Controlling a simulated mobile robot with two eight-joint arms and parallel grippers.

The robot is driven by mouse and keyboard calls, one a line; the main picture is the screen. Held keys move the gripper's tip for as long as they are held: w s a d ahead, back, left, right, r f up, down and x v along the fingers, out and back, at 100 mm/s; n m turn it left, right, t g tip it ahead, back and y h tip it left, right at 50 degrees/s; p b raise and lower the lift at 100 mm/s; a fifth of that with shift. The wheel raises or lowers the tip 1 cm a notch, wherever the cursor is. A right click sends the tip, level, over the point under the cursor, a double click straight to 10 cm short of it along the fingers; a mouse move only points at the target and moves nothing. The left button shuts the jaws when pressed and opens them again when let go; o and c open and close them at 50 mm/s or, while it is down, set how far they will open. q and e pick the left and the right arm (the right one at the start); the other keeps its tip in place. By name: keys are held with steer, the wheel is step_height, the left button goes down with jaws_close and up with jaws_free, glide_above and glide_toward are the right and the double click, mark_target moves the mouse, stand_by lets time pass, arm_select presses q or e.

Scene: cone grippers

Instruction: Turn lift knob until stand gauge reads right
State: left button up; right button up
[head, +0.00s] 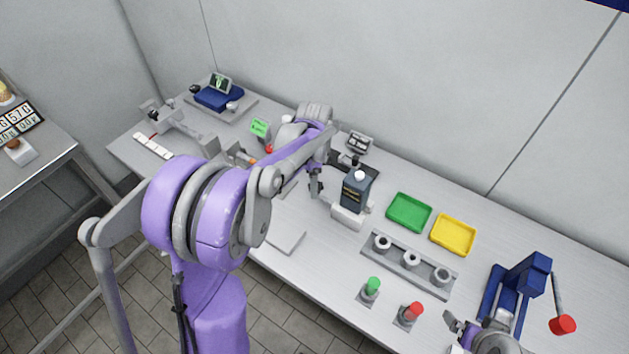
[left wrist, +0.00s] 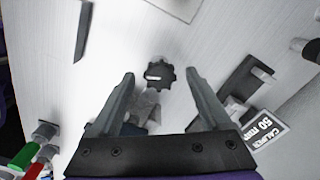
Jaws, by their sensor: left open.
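A black lobed knob (left wrist: 158,75) with a white mark shows in the left wrist view, ahead of and between the fingertips of my left gripper (left wrist: 158,75). The fingers are apart and do not visibly touch the knob. My right gripper (head: 468,328) is partly cut off at the bottom edge.
A sign (left wrist: 259,130) reads "CALIPER 50 mm". Green (head: 409,212) and yellow (head: 453,235) trays and a grey rack (head: 409,263) lie right of the bottle. A blue press (head: 524,280) with a red-knobbed lever stands at the right. A flat grey plate (head: 285,236) lies near the front edge.

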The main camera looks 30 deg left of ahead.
arm_select(q)
steer(key=shift+f, duration=0.3)
jaws_close()
stand_by(0.3)
arm_select(e)
steer(key=shift+s+f, duration=0.1)
steer(key=shift+f, duration=0.05)
